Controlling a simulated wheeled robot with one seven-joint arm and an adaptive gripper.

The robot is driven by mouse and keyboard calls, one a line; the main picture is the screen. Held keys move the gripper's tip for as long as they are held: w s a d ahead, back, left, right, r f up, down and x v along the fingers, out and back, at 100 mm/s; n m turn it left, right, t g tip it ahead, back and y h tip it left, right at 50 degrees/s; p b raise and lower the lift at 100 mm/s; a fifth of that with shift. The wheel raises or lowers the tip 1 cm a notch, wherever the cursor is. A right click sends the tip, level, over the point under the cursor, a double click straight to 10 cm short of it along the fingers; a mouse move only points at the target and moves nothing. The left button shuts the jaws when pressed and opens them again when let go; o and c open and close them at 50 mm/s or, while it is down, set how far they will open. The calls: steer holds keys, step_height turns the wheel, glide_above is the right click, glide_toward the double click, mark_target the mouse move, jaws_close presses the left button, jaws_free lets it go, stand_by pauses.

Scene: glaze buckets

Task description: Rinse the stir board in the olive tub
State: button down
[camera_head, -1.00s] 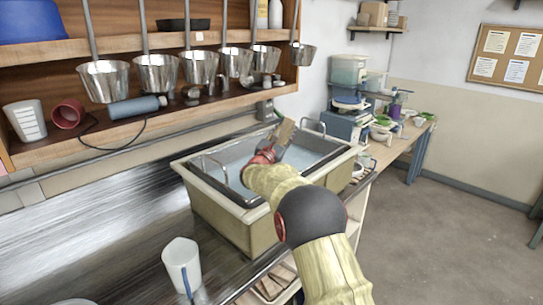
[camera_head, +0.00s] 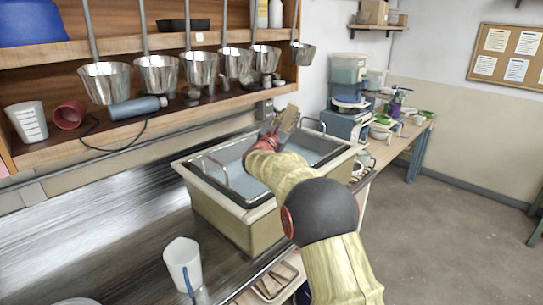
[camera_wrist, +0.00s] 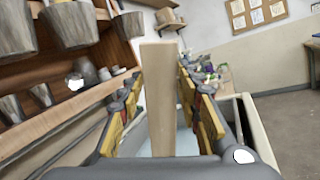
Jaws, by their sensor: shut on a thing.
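The stir board (camera_wrist: 160,95) is a flat pale wooden board standing up between the fingers in the wrist view. My gripper (camera_wrist: 163,118) is shut on it. In the head view the board's upper part (camera_head: 289,118) shows above my gripper (camera_head: 272,130), over the far part of the olive tub. The olive tub (camera_head: 222,213) is a rectangular basin with a dark inner rim, wire handles and pale bluish water (camera_head: 240,179). The board's lower end is hidden, so I cannot tell whether it touches the water.
A white jug (camera_head: 183,263) stands on the metal counter (camera_head: 110,225) left of the tub. Metal buckets (camera_head: 158,75) hang from the wooden shelf (camera_head: 150,147) behind. A bench with containers (camera_head: 349,105) stands beyond the tub. Open floor (camera_head: 460,230) lies to the right.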

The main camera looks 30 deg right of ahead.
steer(key=s+r+p, duration=0.2)
steer(key=s+r, duration=0.2)
steer(key=r, duration=0.7)
steer(key=shift+s+d, duration=0.3)
steer(key=shift+d, duration=0.05)
steer(key=shift+p, duration=0.3)
stand_by(0.5)
step_height(320, 180, up, 5)
steer(key=p, duration=0.2)
steer(key=shift+p, duration=0.35)
steer(key=shift+f, duration=0.1)
stand_by(0.3)
